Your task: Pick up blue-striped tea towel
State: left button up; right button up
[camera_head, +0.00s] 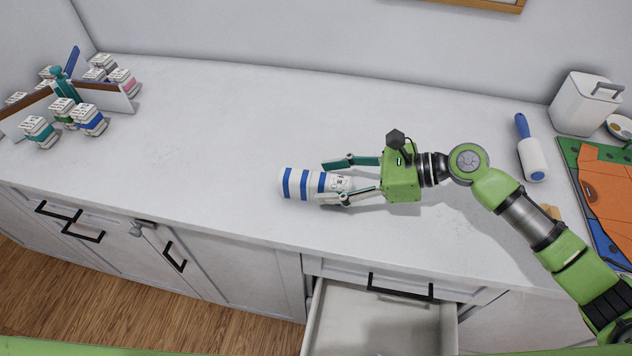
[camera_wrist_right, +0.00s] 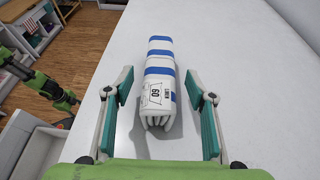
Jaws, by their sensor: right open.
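The blue-striped tea towel (camera_head: 294,184) is a white roll with blue bands lying on the counter near its front edge. My right gripper (camera_head: 323,181) is open low over the counter, with one finger on each side of the towel's near end. In the right wrist view a gap shows between each finger and the towel. Part of my left arm (camera_wrist_right: 50,88) shows at the left of the right wrist view, but its finger state is unclear.
An open drawer (camera_head: 375,325) juts out below the counter (camera_head: 230,120).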

aim_at(315, 181)
jog(key=x, duration=0.2)
jog(key=shift+a+r, duration=0.1)
jog(key=shift+a, duration=0.35)
jog(key=shift+w+a, duration=0.15)
jog(key=shift+a, duration=0.15)
jog(key=shift+f, duration=0.25)
pick_arm(q)
jog(key=shift+s+a+r, duration=0.1)
jog(key=shift+s+r, duration=0.35)
jog(key=shift+s, duration=0.35)
pick_arm(e)
jog(key=c, duration=1.2)
